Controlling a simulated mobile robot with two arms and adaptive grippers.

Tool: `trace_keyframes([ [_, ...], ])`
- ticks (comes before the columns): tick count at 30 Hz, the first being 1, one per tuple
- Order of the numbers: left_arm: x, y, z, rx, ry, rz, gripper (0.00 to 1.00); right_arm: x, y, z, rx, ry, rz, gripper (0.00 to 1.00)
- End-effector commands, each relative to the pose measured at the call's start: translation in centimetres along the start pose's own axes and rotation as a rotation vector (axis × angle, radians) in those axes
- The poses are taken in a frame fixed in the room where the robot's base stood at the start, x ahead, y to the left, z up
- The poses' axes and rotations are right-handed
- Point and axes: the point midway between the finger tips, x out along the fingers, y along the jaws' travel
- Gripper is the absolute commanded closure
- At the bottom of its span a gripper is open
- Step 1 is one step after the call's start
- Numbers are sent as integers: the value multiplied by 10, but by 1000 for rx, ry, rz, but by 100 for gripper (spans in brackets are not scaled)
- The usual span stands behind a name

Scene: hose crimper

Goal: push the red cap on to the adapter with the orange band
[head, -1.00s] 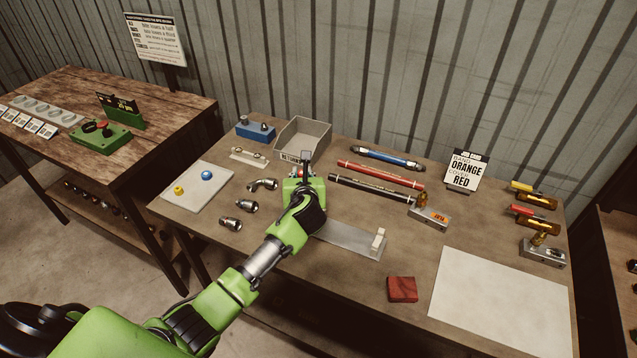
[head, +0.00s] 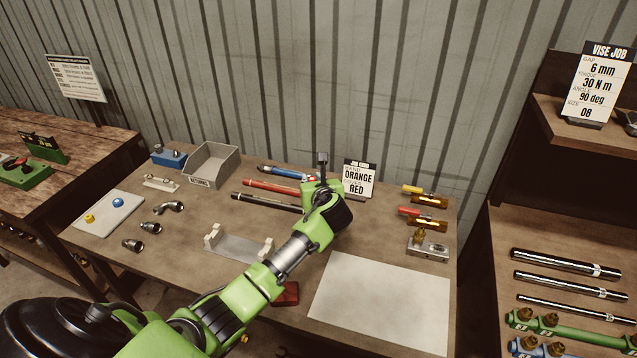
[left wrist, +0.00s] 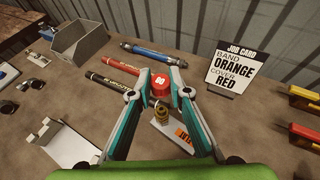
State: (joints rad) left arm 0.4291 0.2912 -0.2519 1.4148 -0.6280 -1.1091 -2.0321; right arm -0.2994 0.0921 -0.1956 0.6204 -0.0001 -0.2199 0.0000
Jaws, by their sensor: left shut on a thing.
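The red cap (left wrist: 160,86) is held between the fingertips of my left gripper (left wrist: 162,80), with a pale marking on its top. The brass adapter (left wrist: 163,115) stands on a grey block (left wrist: 167,130) that bears an orange label (left wrist: 183,135). In the left wrist view the cap shows just above the adapter in the picture; I cannot tell the gap between them. My right gripper is not in view.
The job card (head: 358,180) reading orange and red stands behind. Blue, red and black hoses (head: 265,202) lie to the left. Another adapter block (head: 427,247) and red and yellow-handled tools (head: 425,212) are at the right. A white sheet (head: 380,305) lies clear in front.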

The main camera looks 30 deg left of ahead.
Motion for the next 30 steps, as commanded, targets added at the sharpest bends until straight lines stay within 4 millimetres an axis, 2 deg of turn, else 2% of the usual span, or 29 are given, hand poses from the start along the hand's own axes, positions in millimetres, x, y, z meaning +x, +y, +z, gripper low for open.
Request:
trace_keyframes([
  [7, 0, 0, 0, 0, 0, 0, 100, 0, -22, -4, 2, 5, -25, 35],
  [14, -2, 0, 3, 4, 0, 0, 100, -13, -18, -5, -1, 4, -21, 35],
  [21, 10, 0, -24, 3, 0, 0, 100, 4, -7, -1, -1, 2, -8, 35],
  [30, 19, 0, -47, 4, -1, -1, 100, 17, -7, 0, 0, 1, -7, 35],
])
